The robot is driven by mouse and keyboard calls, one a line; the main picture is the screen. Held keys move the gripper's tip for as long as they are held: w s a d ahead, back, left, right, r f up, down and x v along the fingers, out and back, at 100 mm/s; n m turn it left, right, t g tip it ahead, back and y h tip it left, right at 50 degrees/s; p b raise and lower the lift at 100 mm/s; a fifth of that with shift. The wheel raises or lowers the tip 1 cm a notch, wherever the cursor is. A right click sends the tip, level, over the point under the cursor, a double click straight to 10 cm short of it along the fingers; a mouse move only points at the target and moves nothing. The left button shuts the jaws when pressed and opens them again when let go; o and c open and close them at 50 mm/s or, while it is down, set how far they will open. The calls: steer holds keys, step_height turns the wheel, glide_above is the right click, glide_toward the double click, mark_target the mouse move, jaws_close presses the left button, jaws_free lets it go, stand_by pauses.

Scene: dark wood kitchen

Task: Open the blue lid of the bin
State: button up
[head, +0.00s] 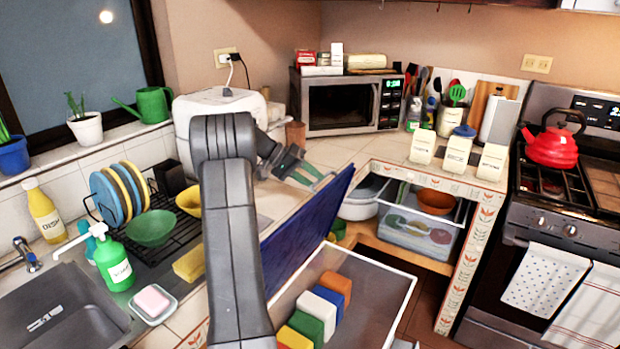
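The blue lid (308,222) stands raised and steeply tilted along the left side of the bin. The bin (392,303) has pale, see-through walls and its top is uncovered. Several coloured blocks show inside it, including an orange block (335,289) and a green block (306,327). My gripper (312,176) is above the counter, just left of the lid's upper edge. Its fingers look spread apart with nothing between them. I cannot tell whether a finger touches the lid. My arm covers part of the counter and the bin's near left side.
A dish rack (160,235) with plates, a green soap bottle (114,262) and a sink (62,315) are at left. A microwave (345,103) stands behind my gripper. A clear container (416,228) sits on an open shelf right of the lid. The stove (560,190) is at far right.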

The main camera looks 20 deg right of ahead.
steer(key=shift+d+r, duration=0.1)
steer(key=v, duration=1.3)
steer(key=shift+w+a, duration=0.2)
steer(key=shift+a, duration=0.15)
steer(key=shift+r, duration=0.1)
steer(key=x, duration=1.4)
steer(key=shift+r, duration=0.2)
